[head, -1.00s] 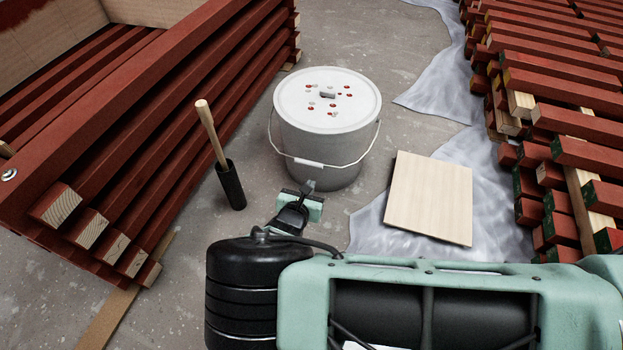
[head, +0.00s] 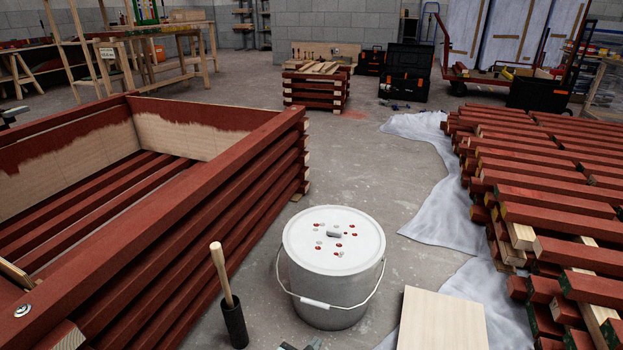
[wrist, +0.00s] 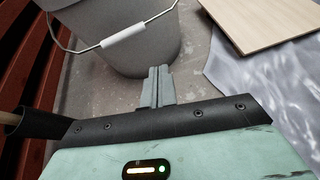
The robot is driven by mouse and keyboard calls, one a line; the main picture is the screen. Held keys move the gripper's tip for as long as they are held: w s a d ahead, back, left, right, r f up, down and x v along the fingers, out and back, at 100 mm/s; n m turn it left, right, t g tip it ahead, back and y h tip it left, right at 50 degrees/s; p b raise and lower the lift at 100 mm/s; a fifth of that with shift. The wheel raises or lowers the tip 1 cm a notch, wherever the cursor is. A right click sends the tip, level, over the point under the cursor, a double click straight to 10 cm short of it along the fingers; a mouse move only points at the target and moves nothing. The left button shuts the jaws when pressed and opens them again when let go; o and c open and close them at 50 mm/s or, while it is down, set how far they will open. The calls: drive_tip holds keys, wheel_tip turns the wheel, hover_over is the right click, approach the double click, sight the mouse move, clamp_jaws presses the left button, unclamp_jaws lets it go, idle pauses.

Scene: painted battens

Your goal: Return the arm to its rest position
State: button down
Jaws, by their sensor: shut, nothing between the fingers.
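My gripper shows in the wrist view (wrist: 157,88) with its two fingers together and nothing between them. It points at the floor just in front of the white bucket (wrist: 130,45), apart from it as far as I can tell. In the head view only a small tip of my gripper (head: 300,347) shows at the bottom edge. The rest of my arm is out of that view. The lidded bucket (head: 333,270) stands upright there, with red spots on its lid and its wire handle hanging down in front.
A wooden-handled tool in a black sleeve (head: 228,300) stands left of the bucket. A pale board (head: 442,320) lies at right on grey sheeting (head: 440,215). Red battens are stacked at left (head: 200,210) and right (head: 550,180). Bare floor runs behind the bucket.

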drive_tip(key=s+d+r+m+g+y+p, duration=0.25)
drive_tip(key=s+d+r+m+g, duration=0.3)
drive_tip(key=r, duration=0.95)
drive_tip(key=s+d+r+m+g+y+p, duration=0.3)
drive_tip(key=s+r+m, duration=0.5)
drive_tip(key=r, duration=0.7)
drive_tip(key=s+d+r+m+g+y+p, duration=0.1)
drive_tip(key=s+d+r+m+g+p, duration=0.2)
drive_tip(key=s+d+r+m, duration=0.9)
drive_tip(key=w+a+r+n+p, duration=0.1)
drive_tip(key=w+a+r+p, duration=0.1)
drive_tip(key=r+p, duration=1)
drive_tip(key=w+a+r+n+p, duration=0.1)
drive_tip(key=w+a+r+p, duration=0.1)
drive_tip(key=r+p, duration=1)
drive_tip(key=w+a+r+n+p, duration=0.1)
drive_tip(key=w+a+r+p, duration=0.1)
drive_tip(key=r+p, duration=1.1)
wheel_tip(320, 180, up, 3)
drive_tip(key=shift+w+a+r, duration=0.15)
drive_tip(key=shift+a, duration=0.2)
